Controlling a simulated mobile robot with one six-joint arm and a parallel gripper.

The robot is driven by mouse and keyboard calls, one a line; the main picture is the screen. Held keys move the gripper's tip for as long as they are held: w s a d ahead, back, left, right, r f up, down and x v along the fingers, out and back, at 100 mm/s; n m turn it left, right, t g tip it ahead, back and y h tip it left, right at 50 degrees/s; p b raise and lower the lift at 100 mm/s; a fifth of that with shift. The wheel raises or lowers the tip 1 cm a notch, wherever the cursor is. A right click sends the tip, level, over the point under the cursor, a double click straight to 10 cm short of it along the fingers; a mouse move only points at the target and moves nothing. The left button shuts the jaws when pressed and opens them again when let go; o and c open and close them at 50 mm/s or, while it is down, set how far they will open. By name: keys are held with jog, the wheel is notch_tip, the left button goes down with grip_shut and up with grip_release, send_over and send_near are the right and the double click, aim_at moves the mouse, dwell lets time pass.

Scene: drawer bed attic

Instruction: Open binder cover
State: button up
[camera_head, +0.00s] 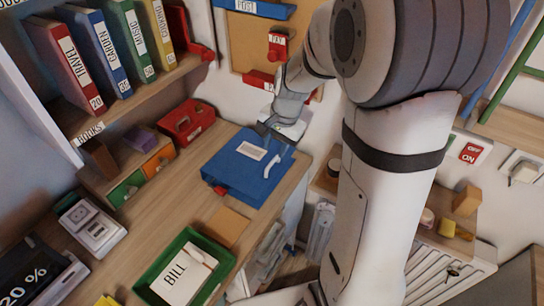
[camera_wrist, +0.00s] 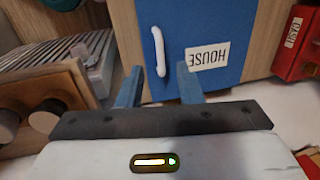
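The blue binder (camera_head: 235,170) lies flat on the wooden desk, its cover shut. Its cover has a white label (camera_head: 251,151) and a white bar handle (camera_head: 271,166). In the wrist view the binder (camera_wrist: 215,25) fills the upper middle, the label reads HOUSE (camera_wrist: 208,56) and the handle (camera_wrist: 158,50) stands left of it. My gripper (camera_head: 270,132) is over the binder's far edge. In the wrist view my gripper (camera_wrist: 159,78) is open, with blue fingers apart. The handle's near end appears between the fingertips; I cannot tell whether they touch it.
A red box (camera_head: 187,121) stands left of the binder, with small drawers (camera_head: 140,175) nearby. A brown block (camera_head: 226,227) and a green tray (camera_head: 222,261) with a BILL paper lie nearer. A bookshelf (camera_head: 125,100) rises at left. Bare desk shows around (left of) the binder.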

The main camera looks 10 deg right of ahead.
aim_at(270, 165)
jog(key=f, duration=0.4)
jog(key=w+a+f, duration=0.1)
jog(key=f, duration=0.1)
jog(key=shift+f, duration=0.4)
jog(key=shift+s, duration=0.1)
jog(key=shift+c, duration=0.5)
grip_shut()
